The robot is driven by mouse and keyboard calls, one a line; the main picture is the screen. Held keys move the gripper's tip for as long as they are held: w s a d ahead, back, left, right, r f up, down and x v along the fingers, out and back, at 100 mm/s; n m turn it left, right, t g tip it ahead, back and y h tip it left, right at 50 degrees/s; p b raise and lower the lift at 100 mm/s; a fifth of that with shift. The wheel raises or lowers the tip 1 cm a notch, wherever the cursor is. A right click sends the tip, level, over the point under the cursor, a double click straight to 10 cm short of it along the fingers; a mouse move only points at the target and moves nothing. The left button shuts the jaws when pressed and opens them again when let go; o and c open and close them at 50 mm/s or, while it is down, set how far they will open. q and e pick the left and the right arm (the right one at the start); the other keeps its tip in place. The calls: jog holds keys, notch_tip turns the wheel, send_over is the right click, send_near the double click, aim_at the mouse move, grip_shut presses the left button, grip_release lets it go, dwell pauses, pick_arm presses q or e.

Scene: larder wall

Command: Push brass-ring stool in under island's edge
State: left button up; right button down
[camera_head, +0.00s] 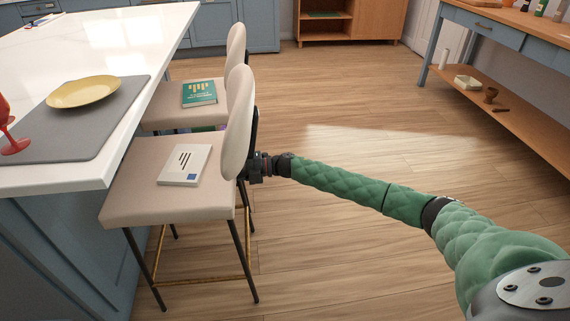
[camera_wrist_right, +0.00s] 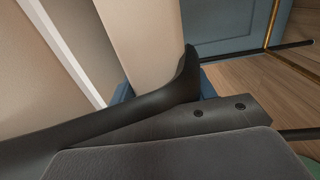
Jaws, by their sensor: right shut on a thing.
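The near stool has a cream seat (camera_head: 130,205), an oval cream backrest (camera_head: 238,125), black legs and a brass foot ring (camera_head: 200,281). It stands upright beside the kitchen island, its front side close against the white island top (camera_head: 60,178) in the picture. How far the seat reaches under the edge is partly hidden. My right gripper (camera_head: 257,167) is shut on the black support behind the backrest. In the right wrist view the cream backrest (camera_wrist_right: 150,45) rises close beyond the dark gripper. My left gripper is out of view.
A white book (camera_head: 185,165) lies on the near seat. A second stool (camera_head: 160,118) with a green book (camera_head: 200,93) stands just beyond. A yellow plate (camera_head: 84,92) and red goblet (camera_head: 8,130) stand on a grey mat. The floor at right is clear.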

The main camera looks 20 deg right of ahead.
jog(key=shift+s+a+f, duration=0.2)
jog(key=shift+a+f, duration=0.1)
jog(key=shift+f, duration=0.05)
jog(key=c, duration=0.8)
grip_release()
jog(key=o, duration=0.4)
jog(key=shift+w+a+r, duration=0.1)
jog(key=shift+w, duration=0.05)
jog(key=shift+c, duration=0.2)
jog(key=shift+d+r, duration=0.15)
jog(key=shift+d, duration=0.05)
jog(key=shift+d, duration=0.15)
